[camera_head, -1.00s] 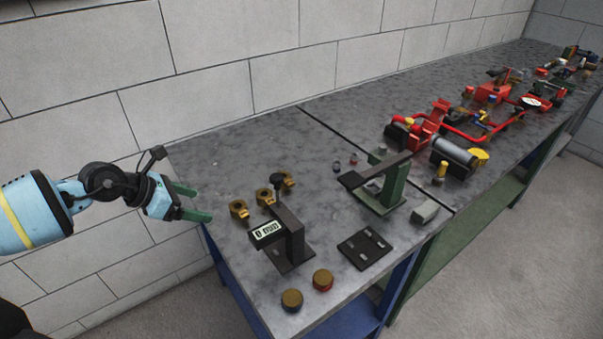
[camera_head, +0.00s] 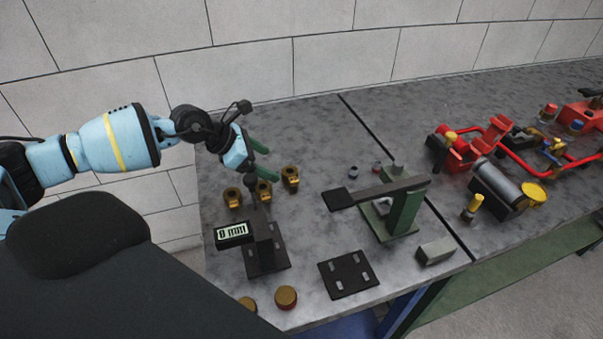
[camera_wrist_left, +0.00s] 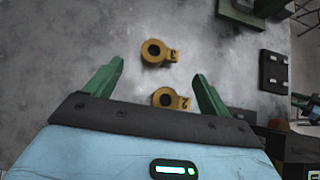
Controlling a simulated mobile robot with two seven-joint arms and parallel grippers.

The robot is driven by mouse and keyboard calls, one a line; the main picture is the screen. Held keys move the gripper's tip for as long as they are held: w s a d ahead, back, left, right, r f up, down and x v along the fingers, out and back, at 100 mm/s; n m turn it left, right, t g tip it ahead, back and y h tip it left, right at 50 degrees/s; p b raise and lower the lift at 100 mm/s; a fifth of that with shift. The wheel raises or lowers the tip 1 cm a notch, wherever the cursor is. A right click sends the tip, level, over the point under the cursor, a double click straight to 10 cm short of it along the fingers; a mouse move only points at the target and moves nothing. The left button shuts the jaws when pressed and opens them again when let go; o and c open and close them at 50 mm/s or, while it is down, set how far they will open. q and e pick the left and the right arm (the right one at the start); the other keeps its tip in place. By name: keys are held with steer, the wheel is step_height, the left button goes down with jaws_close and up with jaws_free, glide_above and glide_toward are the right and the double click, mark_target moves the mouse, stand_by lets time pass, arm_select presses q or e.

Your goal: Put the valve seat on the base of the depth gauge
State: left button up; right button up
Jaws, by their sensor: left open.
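Three brass ring pieces with side tabs, which look like the valve seats, stand in a row at the table's left: a left one (camera_head: 232,197), a middle one (camera_head: 264,190) and a right one (camera_head: 290,177). The left wrist view shows one marked 3 (camera_wrist_left: 158,52) and one marked 2 (camera_wrist_left: 168,98). The depth gauge (camera_head: 234,234) reads 0 mm; its dark base (camera_head: 277,262) is bare where visible. My left gripper (camera_head: 264,161) is open and empty above and behind the rings. Its green fingers (camera_wrist_left: 158,70) straddle them in the wrist view. My right gripper is out of view.
A black plate with pins (camera_head: 348,275) and a green lever stand (camera_head: 404,208) are right of the gauge. Two round brass caps (camera_head: 286,297) lie near the front edge. Red frame parts (camera_head: 490,140) fill the right. A wall stands behind the table.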

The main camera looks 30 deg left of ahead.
mark_target(290, 174)
arm_select(q)
steer(key=shift+f, duration=0.1)
steer(key=shift+w+d+f, duration=0.1)
steer(key=shift+d+f, duration=0.05)
steer(key=shift+f, duration=0.1)
steer(key=shift+x, duration=0.9)
steer(key=shift+w+d+f, duration=0.2)
steer(key=shift+w+d, duration=0.05)
steer(key=x, duration=0.4)
steer(key=shift+w+f+p, duration=0.1)
steer(key=shift+f+p, duration=0.05)
steer(key=shift+p, duration=0.15)
steer(key=c, duration=1.3)
steer(key=shift+c, duration=0.3)
